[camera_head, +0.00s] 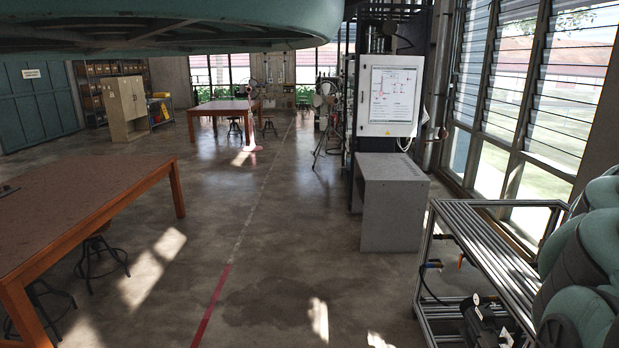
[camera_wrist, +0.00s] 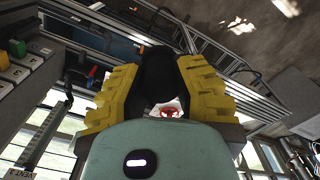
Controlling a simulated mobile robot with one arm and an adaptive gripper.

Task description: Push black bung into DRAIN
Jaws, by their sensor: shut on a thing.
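In the wrist view my gripper (camera_wrist: 158,78) has two stepped yellow fingers, shut on the black bung (camera_wrist: 157,72). The bung is a dark, rounded piece between the fingers, and its lower part is partly hidden by them. A small red wheel-like part (camera_wrist: 170,112) on a pale surface shows through the gap below the bung. I cannot make out a drain opening or a DRAIN label in either view. The gripper and the bung do not show in the head view.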

